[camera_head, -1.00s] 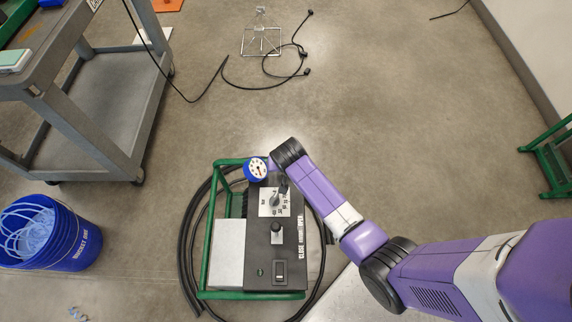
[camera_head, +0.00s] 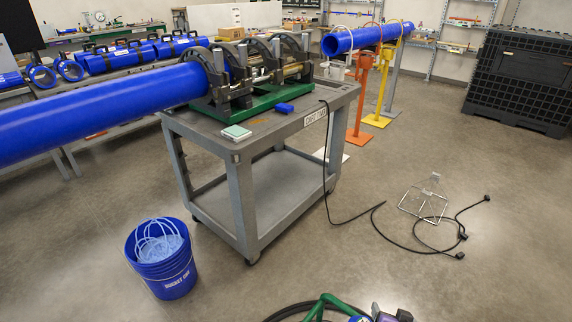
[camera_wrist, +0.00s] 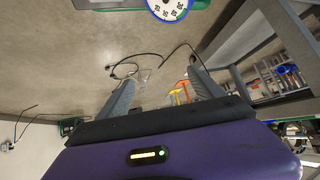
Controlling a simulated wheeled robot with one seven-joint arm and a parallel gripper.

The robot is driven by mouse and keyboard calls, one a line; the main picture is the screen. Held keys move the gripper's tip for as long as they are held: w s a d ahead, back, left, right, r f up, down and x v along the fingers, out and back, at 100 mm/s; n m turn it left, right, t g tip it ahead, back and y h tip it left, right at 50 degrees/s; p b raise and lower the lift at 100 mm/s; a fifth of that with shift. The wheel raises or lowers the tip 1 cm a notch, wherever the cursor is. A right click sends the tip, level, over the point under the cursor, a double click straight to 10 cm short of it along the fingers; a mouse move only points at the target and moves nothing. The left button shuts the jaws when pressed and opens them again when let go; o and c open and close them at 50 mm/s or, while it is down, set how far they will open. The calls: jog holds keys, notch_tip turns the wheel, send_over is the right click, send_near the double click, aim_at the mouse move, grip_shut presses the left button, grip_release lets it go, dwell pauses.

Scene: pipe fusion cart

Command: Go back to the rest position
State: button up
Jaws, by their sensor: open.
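My gripper (camera_wrist: 162,76) shows in the wrist view with its two grey fingers spread apart and nothing between them. The head view shows only a small dark and purple bit of my arm at the bottom edge. The green-framed control unit (camera_head: 325,303) is cut off at the bottom of the head view. Its round white-faced gauge (camera_wrist: 170,6) shows at the top of the wrist view, apart from the fingers.
A grey cart (camera_head: 247,185) carries the pipe fusion machine (camera_head: 250,75) with a long blue pipe (camera_head: 90,112). A blue bucket (camera_head: 165,275) stands left of it. A black cable (camera_head: 400,243) and wire stand (camera_head: 422,203) lie on the floor at right. Open floor surrounds them.

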jog(key=s+a+r+n+t+y, duration=0.1)
jog(key=s+a+r, duration=0.3)
jog(key=s+r, duration=0.4)
jog(key=s+a+r+n+t+y+p, duration=0.1)
jog(key=s+a+r+n+t, duration=0.1)
jog(key=s+r, duration=0.7)
jog(key=s+a+r+n+t+y, duration=0.1)
jog(key=s+a+r, duration=0.6)
jog(key=s, duration=1.1)
notch_tip(320, 180, up, 2)
jog(key=shift+s+r+n+t, duration=0.15)
jog(key=shift+s+n+t, duration=0.1)
jog(key=shift+n+t, duration=0.6)
